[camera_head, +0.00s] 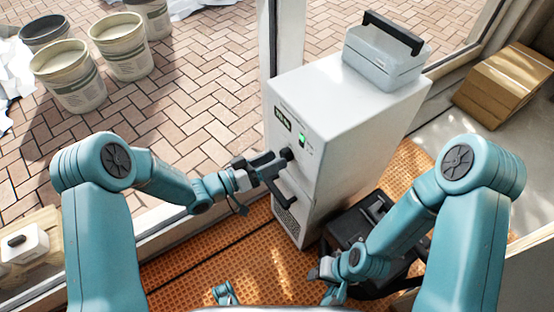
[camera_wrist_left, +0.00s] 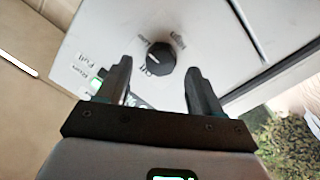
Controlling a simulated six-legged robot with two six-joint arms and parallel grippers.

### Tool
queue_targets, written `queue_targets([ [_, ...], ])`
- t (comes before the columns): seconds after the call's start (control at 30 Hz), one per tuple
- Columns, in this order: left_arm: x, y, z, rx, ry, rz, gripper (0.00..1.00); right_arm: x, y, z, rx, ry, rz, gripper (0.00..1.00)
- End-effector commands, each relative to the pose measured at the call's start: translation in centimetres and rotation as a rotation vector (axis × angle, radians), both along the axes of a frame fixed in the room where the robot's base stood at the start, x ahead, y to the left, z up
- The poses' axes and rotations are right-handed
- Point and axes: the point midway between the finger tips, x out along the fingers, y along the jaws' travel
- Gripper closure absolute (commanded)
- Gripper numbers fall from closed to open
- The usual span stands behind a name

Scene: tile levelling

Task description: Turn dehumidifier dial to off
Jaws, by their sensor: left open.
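The dehumidifier (camera_head: 350,130) is a tall pale grey box with a small display (camera_head: 283,118) and a lit green light (camera_head: 302,140) on its front. Its round black dial (camera_head: 288,154) is on that front face. In the left wrist view the dial (camera_wrist_left: 160,57) has a light mark on its left part, with small printed labels around it, one reading like "Off". My left gripper (camera_head: 279,175) is open at the front face; in its wrist view the fingers (camera_wrist_left: 159,68) stand either side of the dial's near edge, and contact is not clear. My right gripper (camera_head: 325,270) is low, partly hidden.
A translucent container with a black handle (camera_head: 385,55) stands on top of the dehumidifier. A black case (camera_head: 365,215) sits beside its base on the orange floor mat (camera_head: 175,270). A cardboard box (camera_head: 508,85) is at the right. Several buckets (camera_head: 68,75) stand outside on the paving.

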Motion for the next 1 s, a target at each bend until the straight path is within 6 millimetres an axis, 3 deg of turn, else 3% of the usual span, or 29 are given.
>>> queue_targets([
  [0.2, 1.0, -1.6, 0.0, 0.001, -0.001, 0.001, 0.34, 0.0, 0.0, -0.4, 0.0, 0.0, 0.0, 0.57],
  [0.47, 1.1, -1.8, 0.0, 0.0, 0.0, 0.001, 0.34, 0.0, 0.0, -0.3, 0.0, 0.0, 0.0, 0.57],
  [0.63, 1.1, -1.8, 0.0, 0.0, 0.0, 0.001, 0.9, 0.0, 0.0, -0.3, 0.0, 0.0, 0.0, 0.57],
  [1.0, 1.1, -1.7, 0.0, -0.025, 0.038, 0.0, 0.9, 0.0, 0.0, -0.2, 0.0, 0.0, 0.0, 0.57],
])
